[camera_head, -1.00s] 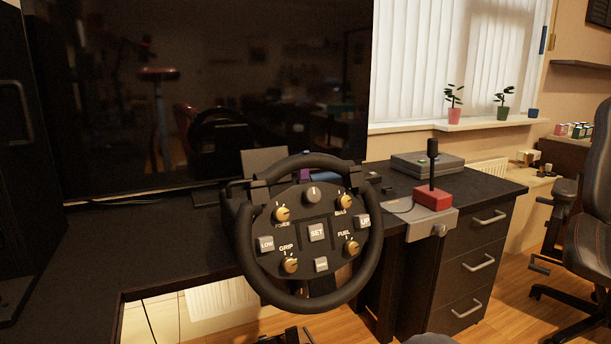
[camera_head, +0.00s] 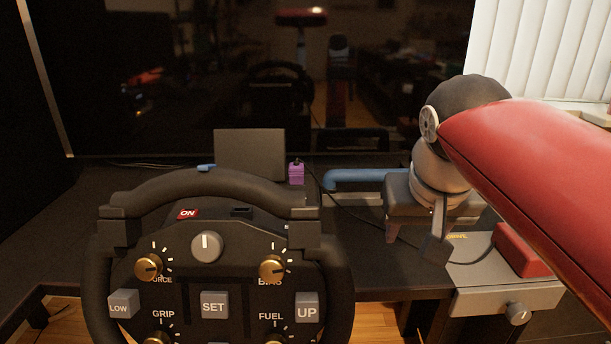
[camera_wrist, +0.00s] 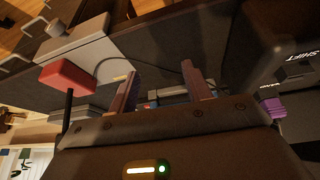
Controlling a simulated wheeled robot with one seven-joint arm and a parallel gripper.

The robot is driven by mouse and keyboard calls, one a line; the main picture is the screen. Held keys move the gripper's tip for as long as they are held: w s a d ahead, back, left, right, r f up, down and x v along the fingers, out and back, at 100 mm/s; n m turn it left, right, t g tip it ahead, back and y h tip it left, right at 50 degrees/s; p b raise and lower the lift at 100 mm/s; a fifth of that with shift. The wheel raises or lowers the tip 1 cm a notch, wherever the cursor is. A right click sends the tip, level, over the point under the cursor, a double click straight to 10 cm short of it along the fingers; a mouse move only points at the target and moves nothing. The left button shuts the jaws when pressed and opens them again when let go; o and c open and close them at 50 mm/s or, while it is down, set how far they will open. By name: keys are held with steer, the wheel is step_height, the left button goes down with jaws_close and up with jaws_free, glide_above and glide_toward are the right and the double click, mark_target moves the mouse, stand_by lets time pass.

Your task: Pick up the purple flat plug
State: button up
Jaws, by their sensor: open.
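The purple flat plug (camera_head: 296,174) stands on the dark desk behind the upper right rim of the steering wheel, beside a grey panel. In the wrist view a purple ribbed piece (camera_wrist: 274,107), apparently the plug, shows at the right, outside the fingers. My gripper (camera_head: 412,243) is to the right of the plug, above the desk, fingers pointing down. In the wrist view my gripper (camera_wrist: 160,72) is open with its fingers well apart and nothing held between them. The plug's lower part and its contact with the desk are hard to make out.
The steering wheel (camera_head: 213,187) stands in front of the plug. A blue bar (camera_head: 368,180) lies behind my gripper. A red shifter box (camera_head: 522,250) on a grey mount is at the right. A dark monitor (camera_head: 230,75) stands behind; a thin cable crosses the desk.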

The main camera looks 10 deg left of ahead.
steer(key=w+a+r, duration=0.5)
steer(key=a+r, duration=0.1)
steer(key=a, duration=0.2)
step_height(320, 180, up, 3)
steer(key=n, duration=0.1)
glide_above(296, 165)
steer(key=s+d, duration=0.1)
steer(key=s, duration=0.2)
steer(key=shift+g+y, duration=0.3)
steer(key=shift+g, duration=0.1)
steer(key=x, duration=0.6)
steer(key=shift+w+a+f, duration=0.2)
steer(key=shift+w+a, duration=0.05)
steer(key=shift+w, duration=0.35)
steer(key=c, duration=1.1)
steer(key=shift+o, duration=0.2)
steer(key=shift+r, duration=0.1)
